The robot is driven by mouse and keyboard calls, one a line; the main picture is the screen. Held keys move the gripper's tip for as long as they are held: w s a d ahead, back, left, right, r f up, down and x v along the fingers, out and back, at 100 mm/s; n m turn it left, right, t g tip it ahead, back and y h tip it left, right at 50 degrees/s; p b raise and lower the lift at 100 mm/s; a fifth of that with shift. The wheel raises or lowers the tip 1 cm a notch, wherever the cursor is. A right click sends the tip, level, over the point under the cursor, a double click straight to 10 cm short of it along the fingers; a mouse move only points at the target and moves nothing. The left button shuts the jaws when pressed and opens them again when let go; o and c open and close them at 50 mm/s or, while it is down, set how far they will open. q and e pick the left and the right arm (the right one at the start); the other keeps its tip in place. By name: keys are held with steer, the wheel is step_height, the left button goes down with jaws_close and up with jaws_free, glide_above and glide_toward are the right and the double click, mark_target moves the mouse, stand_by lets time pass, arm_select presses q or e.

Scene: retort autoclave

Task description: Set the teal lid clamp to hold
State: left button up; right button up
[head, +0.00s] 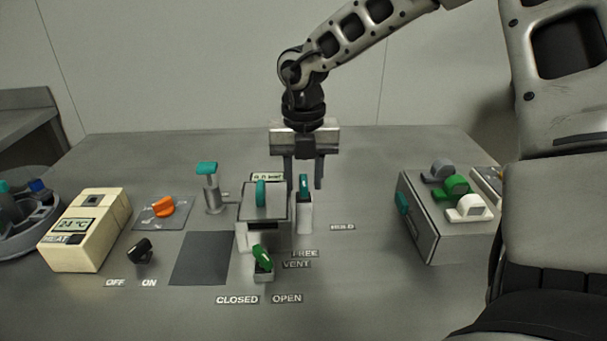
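The teal lid clamp (304,187) is a small teal lever on a pale block, just right of the grey vessel box (265,208). Its lever stands roughly upright in the picture. A HOLD label (342,227) lies to its right and a FREE label (305,253) in front of it. My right gripper (304,186) points down over the clamp with its fingers apart. One finger shows on each side of the lever in the picture; I see a gap on both sides, and contact cannot be made out. My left gripper is not in view.
Another teal handle (260,193) sits on the vessel box. A green lever (262,259) is in front, a teal-topped post (208,182) to the left. A cream temperature box (92,232) stands left, a grey box with knobs (434,230) right.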

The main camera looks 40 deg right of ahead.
jaws_close()
